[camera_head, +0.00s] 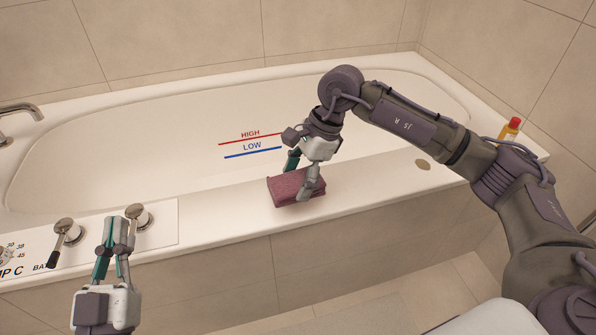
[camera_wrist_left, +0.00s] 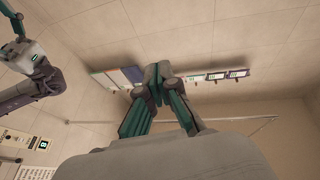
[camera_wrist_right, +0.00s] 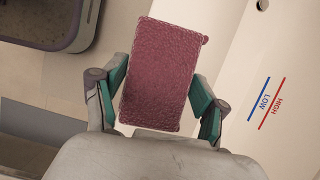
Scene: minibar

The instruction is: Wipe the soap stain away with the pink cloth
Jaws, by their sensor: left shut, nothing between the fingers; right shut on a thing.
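The pink cloth (camera_head: 290,188) is a folded block at the front rim of the bathtub, near the middle. My right gripper (camera_head: 301,178) is shut on it from above. The cloth also fills the space between the fingers in the right wrist view (camera_wrist_right: 160,75). I cannot tell whether the cloth touches the rim. A small brownish stain (camera_head: 423,164) lies on the front rim, to the right of the cloth and below my right forearm. My left gripper (camera_head: 118,223) is shut and empty in front of the tub at the lower left; its closed fingers show in the left wrist view (camera_wrist_left: 158,80).
The white bathtub (camera_head: 230,228) has red and blue level lines (camera_head: 252,144) inside. Tap knobs (camera_head: 138,217) and a faucet (camera_head: 18,112) are at the left. A yellow bottle with a red cap (camera_head: 510,130) stands at the right corner. The rim between cloth and stain is clear.

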